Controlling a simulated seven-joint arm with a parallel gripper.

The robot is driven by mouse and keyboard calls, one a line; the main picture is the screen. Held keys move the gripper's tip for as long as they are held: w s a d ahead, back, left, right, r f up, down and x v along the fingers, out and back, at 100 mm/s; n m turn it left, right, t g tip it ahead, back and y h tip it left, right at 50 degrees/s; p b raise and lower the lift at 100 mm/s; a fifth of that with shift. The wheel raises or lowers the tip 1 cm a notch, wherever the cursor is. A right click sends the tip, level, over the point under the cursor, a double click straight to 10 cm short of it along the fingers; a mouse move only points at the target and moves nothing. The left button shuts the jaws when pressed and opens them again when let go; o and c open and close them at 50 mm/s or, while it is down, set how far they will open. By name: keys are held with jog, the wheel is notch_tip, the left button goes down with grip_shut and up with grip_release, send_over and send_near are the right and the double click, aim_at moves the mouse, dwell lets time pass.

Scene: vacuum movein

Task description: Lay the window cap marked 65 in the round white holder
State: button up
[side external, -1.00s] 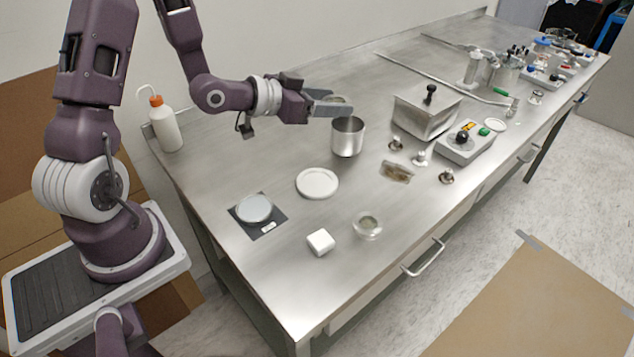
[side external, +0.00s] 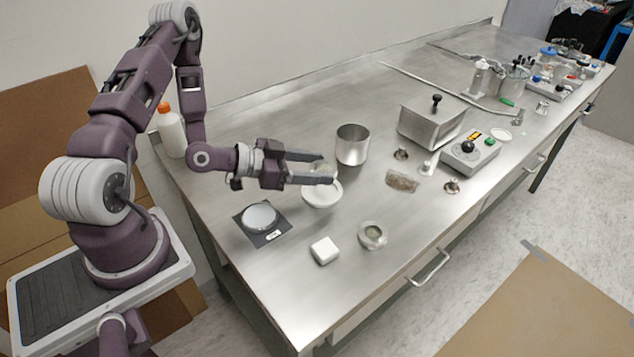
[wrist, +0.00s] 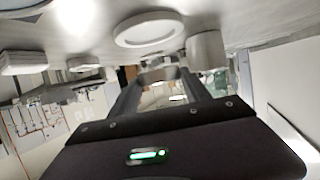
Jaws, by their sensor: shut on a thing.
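The round white holder (side external: 320,201) lies flat on the steel bench and also shows in the wrist view (wrist: 148,30). My gripper (side external: 326,168) is over the holder's far side, with its fingers hiding part of it; the exact height is hard to judge. The fingers are shut on a small, pale, see-through round piece (side external: 319,170), which seems to be a window cap; no number can be read on it. A similar round glassy cap (side external: 372,236) lies on the bench near the front edge, its marking unreadable.
A steel beaker (side external: 352,147) stands close behind the gripper. A dark pad with a round pale disc (side external: 259,217) is left of the holder, and a white block (side external: 324,250) is in front.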

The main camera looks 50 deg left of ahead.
aim_at(316, 193)
jog(key=shift+f, duration=1.9)
